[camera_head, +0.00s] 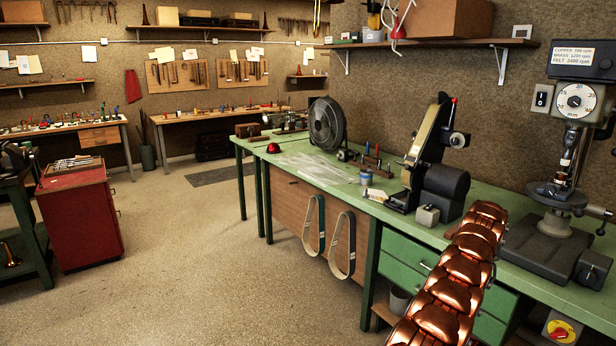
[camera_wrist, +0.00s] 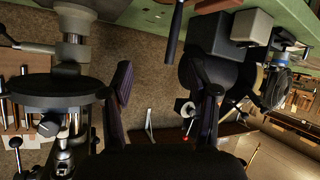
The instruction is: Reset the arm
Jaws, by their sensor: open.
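My gripper (camera_wrist: 162,105) shows in the wrist view, with its two dark fingers spread wide apart. The wrist picture is upside down, with the green bench at the top. My gripper is not visible in the head view. The drill press (camera_wrist: 66,55) shows on the left of the wrist view, and the belt grinder's dark motor (camera_wrist: 208,75) shows behind the right finger. I cannot tell how near the fingers are to either machine.
The green workbench (camera_head: 497,205) carries the drill press (camera_head: 572,150), the belt grinder (camera_head: 428,160) and a round fan (camera_head: 327,124). A wall shelf (camera_head: 430,43) hangs above. A red tool cabinet (camera_head: 80,215) stands at left. The floor (camera_head: 215,260) between is clear.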

